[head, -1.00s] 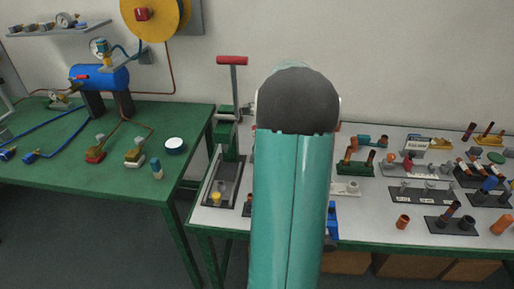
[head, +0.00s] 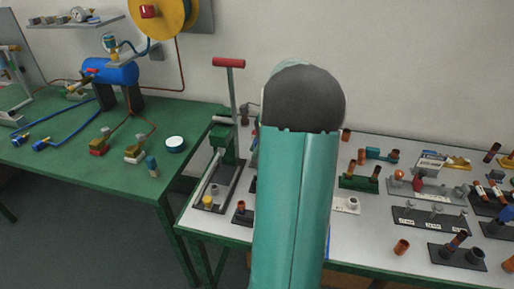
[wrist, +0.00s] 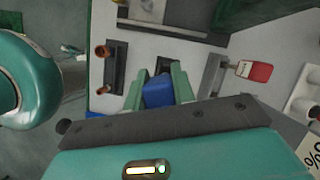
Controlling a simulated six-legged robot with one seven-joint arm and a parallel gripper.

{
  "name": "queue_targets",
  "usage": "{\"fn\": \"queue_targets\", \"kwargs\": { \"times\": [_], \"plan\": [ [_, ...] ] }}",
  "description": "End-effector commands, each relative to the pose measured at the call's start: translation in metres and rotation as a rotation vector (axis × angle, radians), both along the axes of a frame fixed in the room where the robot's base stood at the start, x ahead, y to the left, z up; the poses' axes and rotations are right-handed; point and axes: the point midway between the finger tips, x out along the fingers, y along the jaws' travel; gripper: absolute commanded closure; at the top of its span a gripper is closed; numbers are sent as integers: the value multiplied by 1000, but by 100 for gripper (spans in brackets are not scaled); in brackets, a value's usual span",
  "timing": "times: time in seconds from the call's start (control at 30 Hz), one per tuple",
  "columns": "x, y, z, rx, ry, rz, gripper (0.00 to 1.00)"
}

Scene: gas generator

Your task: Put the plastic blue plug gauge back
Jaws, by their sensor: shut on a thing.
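In the wrist view, my gripper (wrist: 158,88) is shut on a blue block-like piece (wrist: 158,92), which I take to be the blue plug gauge. The piece sits between the two green fingers, and its far end points at a small dark holder (wrist: 166,64) on the white tabletop. I cannot tell whether the piece touches that holder. In the head view my own teal arm hides the gripper and the blue piece.
A dark stand with two copper-coloured cylinders (wrist: 113,68) is left of the gripper, and a red-handled tool (wrist: 254,70) is right. The white table (head: 378,238) holds many gauges and fittings. A green table (head: 75,150) stands at left.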

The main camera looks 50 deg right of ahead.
Motion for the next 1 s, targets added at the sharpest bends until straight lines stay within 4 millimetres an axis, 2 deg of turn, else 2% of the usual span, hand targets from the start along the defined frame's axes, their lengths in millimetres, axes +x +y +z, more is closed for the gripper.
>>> {"fn": "queue_targets", "kwargs": {
  "times": [0.3,0.73,1.0],
  "plan": [
    [1,3,-1,1,1,-2,91],
    [1,2,-38,3,1,-2,91],
    [0,0,-45,0,0,-1,91]
  ]
}}
